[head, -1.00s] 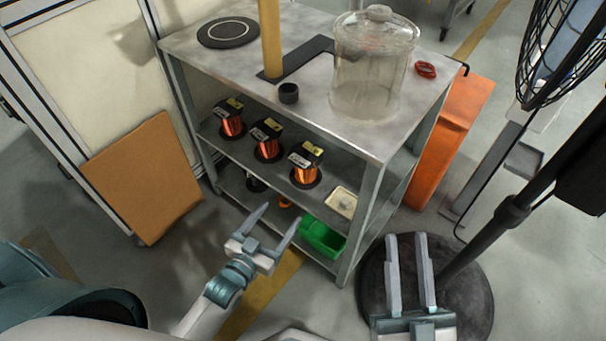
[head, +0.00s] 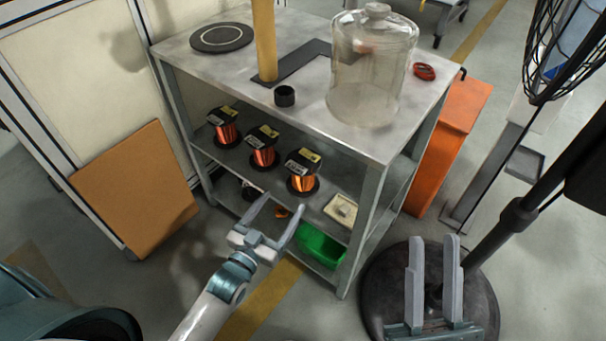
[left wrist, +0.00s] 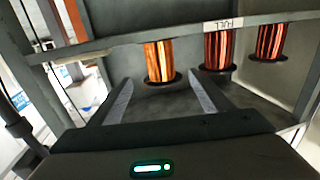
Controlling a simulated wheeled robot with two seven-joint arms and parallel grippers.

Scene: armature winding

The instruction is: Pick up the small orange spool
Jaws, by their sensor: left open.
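A small orange item (head: 281,212) lies on the lower shelf of the metal rack, partly framed by my left gripper's fingers; its shape is too small to tell. Three copper-orange wire spools with black flanges stand in a row on the middle shelf: left (head: 226,130), middle (head: 263,152) and right (head: 302,178). The left wrist view shows three copper spools (left wrist: 159,60) beyond the fingers. My left gripper (head: 280,205) is open and empty, in front of the rack below the right spool. My right gripper (head: 432,240) is open and empty, right of the rack.
A green bin (head: 320,248) and a small pale tray (head: 341,210) sit on the rack's shelves. A fan stand (head: 515,215) rises at right. A brown board (head: 135,190) leans at left.

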